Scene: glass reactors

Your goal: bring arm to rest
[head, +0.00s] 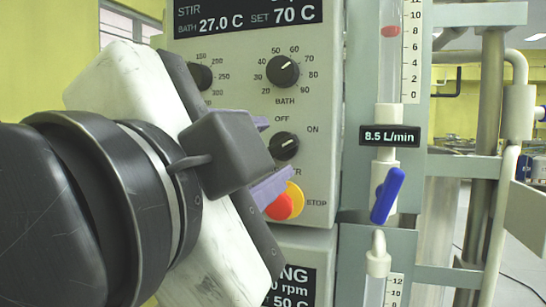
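My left arm comes in from the left and fills much of the left side. Its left gripper (276,149) is in front of the control panel, with two purple fingers. A dark block on the gripper hides part of the fingers. The lower finger overlaps the top of the red stop button (279,207) in the picture; I cannot tell whether they touch. My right gripper is not in view.
The control box (236,50) has a bath knob (283,71) and an off/on knob (284,146). To the right are a flow meter with a display reading 8.5 L/min (390,136), a blue valve handle (387,196) and metal frame pipes (484,120).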

